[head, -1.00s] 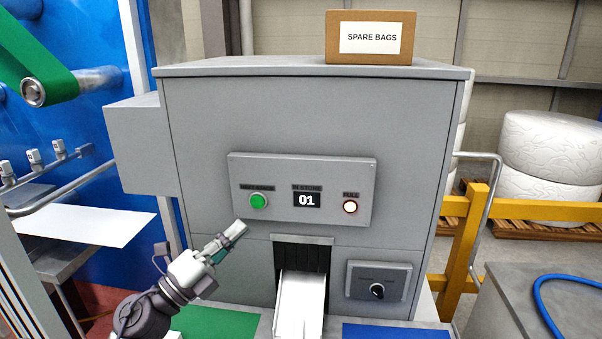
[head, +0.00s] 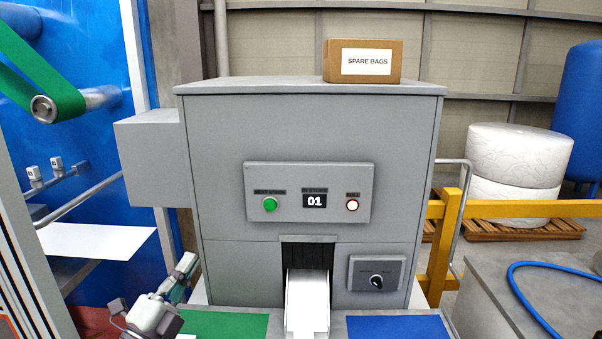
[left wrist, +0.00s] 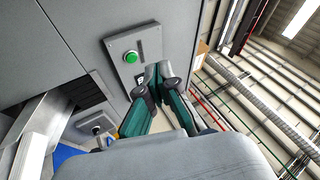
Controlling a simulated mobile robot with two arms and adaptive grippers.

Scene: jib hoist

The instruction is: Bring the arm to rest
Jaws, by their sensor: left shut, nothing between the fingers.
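My left gripper (head: 186,266) is at the lower left of the head view, in front of the grey machine (head: 225,130). It is shut and empty, with its fingers pointing up and to the right. Its fingers also show in the left wrist view (left wrist: 152,75), closed together at the tips. They appear apart from the control panel (head: 340,182). The panel has a green button (head: 270,204), a display (head: 314,201) reading 01 and a lit white lamp (head: 352,204). My right gripper is not in view.
A chute (head: 306,300) comes out of the machine's front, between a green mat (head: 225,326) and a blue mat (head: 398,327). A dial box (head: 376,273) is right of it. A "Spare bags" box (head: 362,61) sits on top. A yellow rail (head: 520,209) stands at right.

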